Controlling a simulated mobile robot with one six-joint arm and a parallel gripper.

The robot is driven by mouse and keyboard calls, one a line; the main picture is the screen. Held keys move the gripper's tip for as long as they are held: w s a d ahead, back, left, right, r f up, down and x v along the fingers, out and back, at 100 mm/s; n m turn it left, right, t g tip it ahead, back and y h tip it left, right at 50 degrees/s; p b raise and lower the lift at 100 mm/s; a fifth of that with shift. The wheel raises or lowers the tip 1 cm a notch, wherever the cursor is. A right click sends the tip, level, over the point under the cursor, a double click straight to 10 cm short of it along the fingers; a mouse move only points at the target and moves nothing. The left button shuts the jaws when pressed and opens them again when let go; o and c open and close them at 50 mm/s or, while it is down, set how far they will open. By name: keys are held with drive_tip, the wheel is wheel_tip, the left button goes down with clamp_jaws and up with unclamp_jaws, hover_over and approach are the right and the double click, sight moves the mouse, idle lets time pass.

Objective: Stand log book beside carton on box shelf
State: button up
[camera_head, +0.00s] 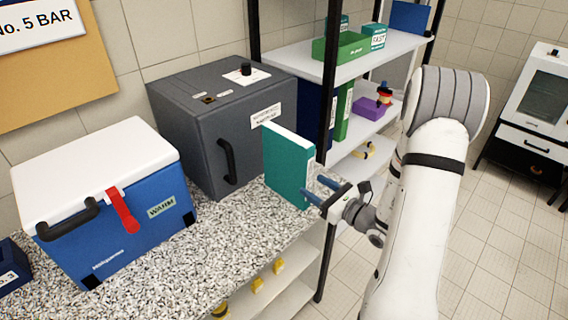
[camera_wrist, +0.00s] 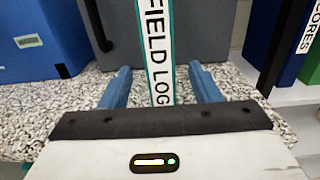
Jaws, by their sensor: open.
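The log book is a teal binder (camera_head: 287,165) with a white page edge, standing upright on the speckled counter in front of the grey oven. In the wrist view its white spine (camera_wrist: 157,50) reads "FIELD LOG". My gripper (camera_head: 311,187) is open at the book's near right side. In the wrist view its two blue fingers (camera_wrist: 160,75) lie left and right of the spine's line; I cannot tell how far they reach around it. A teal and white carton (camera_head: 374,37) stands on the upper shelf (camera_head: 350,61) of the rack, behind a green bin.
A green bin (camera_head: 340,47) and a blue upright item (camera_head: 410,17) are also on the upper shelf. Blue and green binders (camera_head: 343,112) and a purple bin (camera_head: 370,109) fill the shelf below. The grey oven (camera_head: 215,115) and blue cooler (camera_head: 110,205) stand on the counter (camera_head: 215,255). A black rack post (camera_head: 326,130) rises beside the book.

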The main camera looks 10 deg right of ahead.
sight(296, 173)
drive_tip(key=shift+p+x, duration=1.5)
drive_tip(key=shift+x, duration=2.45)
drive_tip(key=shift+r, duration=0.1)
drive_tip(key=shift+c, duration=0.4)
clamp_jaws()
